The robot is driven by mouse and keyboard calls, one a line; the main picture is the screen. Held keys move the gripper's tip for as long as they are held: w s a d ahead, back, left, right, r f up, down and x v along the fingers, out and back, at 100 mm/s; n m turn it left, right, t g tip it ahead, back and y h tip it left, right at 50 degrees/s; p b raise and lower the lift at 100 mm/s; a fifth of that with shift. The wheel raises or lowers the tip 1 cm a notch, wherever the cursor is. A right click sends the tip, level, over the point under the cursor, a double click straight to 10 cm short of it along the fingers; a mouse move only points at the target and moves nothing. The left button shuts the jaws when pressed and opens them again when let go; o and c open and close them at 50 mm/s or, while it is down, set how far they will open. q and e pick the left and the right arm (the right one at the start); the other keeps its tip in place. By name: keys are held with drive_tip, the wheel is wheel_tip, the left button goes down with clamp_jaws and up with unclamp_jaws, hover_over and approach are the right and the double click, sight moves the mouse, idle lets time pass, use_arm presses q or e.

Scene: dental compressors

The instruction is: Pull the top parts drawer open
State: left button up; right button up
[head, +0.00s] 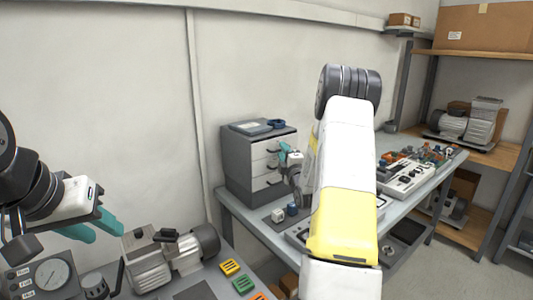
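The grey parts cabinet (237,163) stands on the back bench against the wall, with white drawer fronts facing right. Its top drawer (262,150) looks closed, flush with the fronts below. My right gripper (284,153), with small teal fingers, is at the right end of the top drawer front. Whether it touches the handle, and how far apart its fingers are, is too small to tell. My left gripper (95,229) is at the left, open and empty, with two teal fingers apart above the near bench.
A compressor motor (165,260) and a gauge panel (45,278) stand at the near left, with coloured trays (232,267) beside them. A dark blue item (276,123) lies on the cabinet top. My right arm hides part of the back bench. Shelves (470,55) stand at right.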

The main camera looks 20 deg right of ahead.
drive_tip(key=shift+c, duration=0.2)
clamp_jaws()
idle(1.2)
